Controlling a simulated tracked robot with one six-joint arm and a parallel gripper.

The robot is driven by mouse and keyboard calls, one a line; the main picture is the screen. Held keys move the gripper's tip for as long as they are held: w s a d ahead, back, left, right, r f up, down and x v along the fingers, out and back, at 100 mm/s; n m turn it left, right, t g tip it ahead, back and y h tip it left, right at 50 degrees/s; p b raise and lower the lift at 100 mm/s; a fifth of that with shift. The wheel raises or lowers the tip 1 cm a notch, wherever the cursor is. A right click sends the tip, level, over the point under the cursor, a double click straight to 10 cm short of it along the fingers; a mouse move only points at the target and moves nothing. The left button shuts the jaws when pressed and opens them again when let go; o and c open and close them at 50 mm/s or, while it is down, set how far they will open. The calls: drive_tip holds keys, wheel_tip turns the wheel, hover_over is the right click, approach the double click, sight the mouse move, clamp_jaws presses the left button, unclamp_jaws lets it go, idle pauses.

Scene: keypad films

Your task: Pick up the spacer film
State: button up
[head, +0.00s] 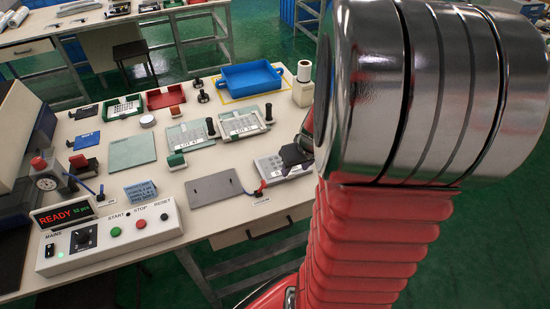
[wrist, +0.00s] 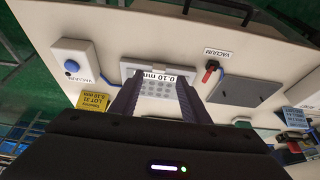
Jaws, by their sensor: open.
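The spacer film appears to be the pale sheet with rows of grey dots (wrist: 157,88), marked 0.10 mm, lying on a light grey plate (wrist: 126,68) in the wrist view. In the head view this sheet (head: 270,167) lies at the bench's right front, partly covered by my dark gripper (head: 296,158). In the wrist view my gripper (wrist: 155,84) is open, its two fingers on either side of the dotted sheet, with nothing held. I cannot tell how high the fingertips are above it.
A dark grey plate (head: 213,188) and a red-handled vacuum valve (head: 262,186) are to the sheet's left. Lot fixtures (head: 243,122) and a blue tray (head: 250,78) stand behind. A control box (head: 110,236) reads READY.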

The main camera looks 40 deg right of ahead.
sight(291, 174)
drive_tip(key=shift+w+f, duration=0.15)
drive_tip(key=shift+f, duration=0.2)
drive_tip(key=shift+d, duration=0.1)
drive_tip(key=shift+w+x, duration=0.1)
drive_tip(key=shift+x, duration=1.2)
drive_tip(key=shift+w+x, duration=0.15)
drive_tip(key=shift+x, duration=1.15)
drive_tip(key=shift+s+d+r, duration=0.1)
drive_tip(key=shift+c, duration=0.7)
clamp_jaws()
wheel_tip(291, 174, up, 10)
